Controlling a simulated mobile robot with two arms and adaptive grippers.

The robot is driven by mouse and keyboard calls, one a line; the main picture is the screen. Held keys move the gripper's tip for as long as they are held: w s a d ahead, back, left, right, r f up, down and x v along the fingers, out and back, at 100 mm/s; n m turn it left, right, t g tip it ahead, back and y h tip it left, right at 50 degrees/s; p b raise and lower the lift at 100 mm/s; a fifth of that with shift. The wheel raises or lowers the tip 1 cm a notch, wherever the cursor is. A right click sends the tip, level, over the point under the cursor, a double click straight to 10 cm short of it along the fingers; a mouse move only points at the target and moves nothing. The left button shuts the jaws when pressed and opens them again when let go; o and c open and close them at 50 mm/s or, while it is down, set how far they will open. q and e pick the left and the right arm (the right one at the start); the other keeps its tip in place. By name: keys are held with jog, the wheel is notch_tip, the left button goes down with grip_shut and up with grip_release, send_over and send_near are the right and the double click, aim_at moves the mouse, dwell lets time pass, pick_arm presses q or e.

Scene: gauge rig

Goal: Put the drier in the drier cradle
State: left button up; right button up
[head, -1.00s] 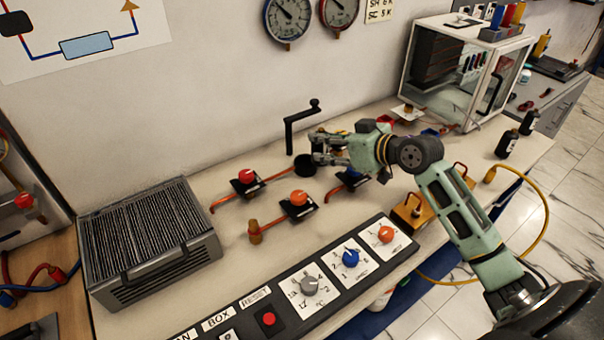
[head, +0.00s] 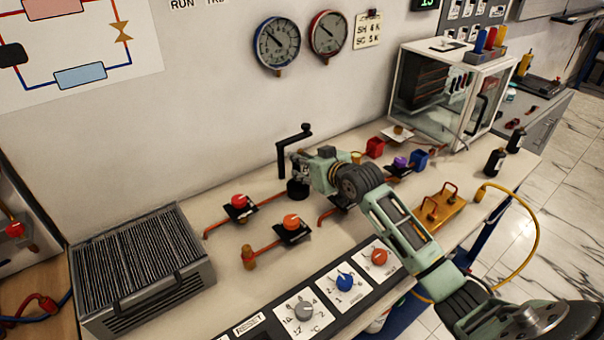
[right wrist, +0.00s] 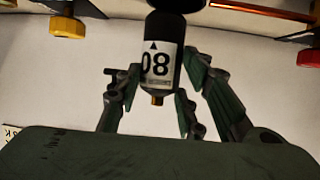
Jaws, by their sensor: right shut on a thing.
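The drier (right wrist: 164,62) is a black cylinder with a white label and a copper stub at one end, seen in the right wrist view. My right gripper (head: 299,162) is shut on it, with fingers (right wrist: 150,100) on both sides. In the head view it is beside a black upright post with a cranked arm (head: 283,158). A black round cup (head: 297,189), seemingly the drier cradle, is just below the gripper. The drier's far end meets a wider black part (right wrist: 176,4); I cannot tell how deep it sits. My left gripper is out of view.
Red-knobbed valves (head: 239,202) on copper pipes lie left of the cup. A finned grey unit (head: 145,265) is at left. A dial panel (head: 325,295) runs along the front. A glass-sided cabinet (head: 450,95), red and blue cups and black bottles (head: 495,162) are at right.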

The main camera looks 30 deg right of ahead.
jog(key=shift+w+a+f, duration=0.1)
jog(key=shift+a+f, duration=0.05)
jog(key=shift+a, duration=0.25)
jog(key=shift+f, duration=0.25)
jog(key=shift+f+p, duration=0.3)
jog(key=shift+f, duration=1.55)
jog(key=o, duration=1.3)
jog(key=shift+f, duration=0.1)
jog(key=shift+o, duration=0.2)
jog(key=v, duration=1.2)
jog(key=shift+b, duration=0.3)
